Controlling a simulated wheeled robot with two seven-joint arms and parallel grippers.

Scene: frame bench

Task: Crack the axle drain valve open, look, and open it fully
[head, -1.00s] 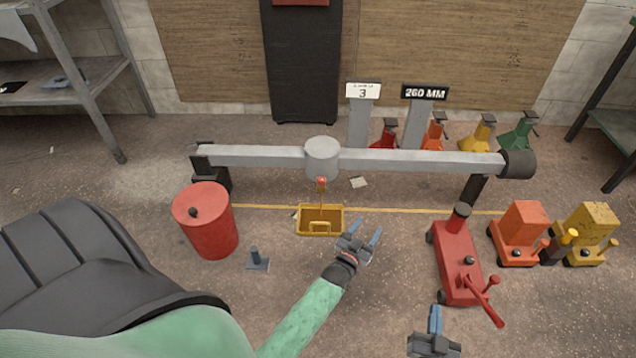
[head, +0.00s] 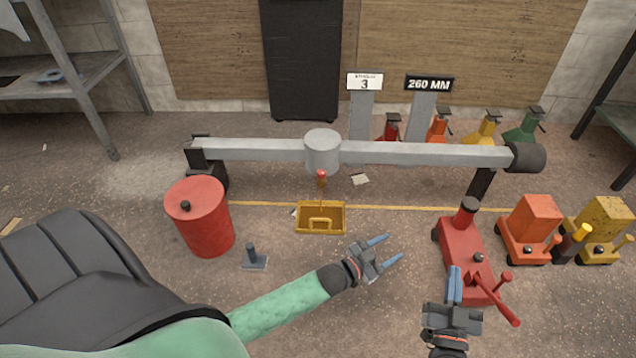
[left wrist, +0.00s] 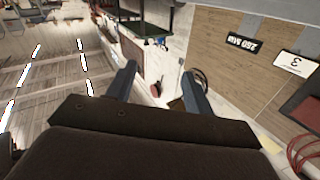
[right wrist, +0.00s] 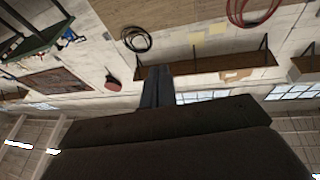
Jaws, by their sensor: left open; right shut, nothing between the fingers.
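The grey axle beam (head: 420,153) lies across two black stands, with a round housing (head: 322,152) at its middle. The small red drain valve (head: 321,178) hangs under the housing. A thin line runs down from it toward the yellow tray (head: 306,229) on the floor; whether it is fluid I cannot tell. My left gripper (head: 394,249) is open and empty, right of the tray and well below the beam. My right gripper (head: 454,286) is shut and empty, in front of the red jack. In the wrist views, both show only the room beyond their fingers.
A red drum (head: 203,220) and a small grey post on a plate (head: 255,258) stand left of the tray. A red jack (head: 463,243), an orange unit (head: 532,228) and a yellow unit (head: 599,230) stand at the right. Signs reading 3 (head: 365,82) and 260 MM (head: 429,84) stand behind the beam.

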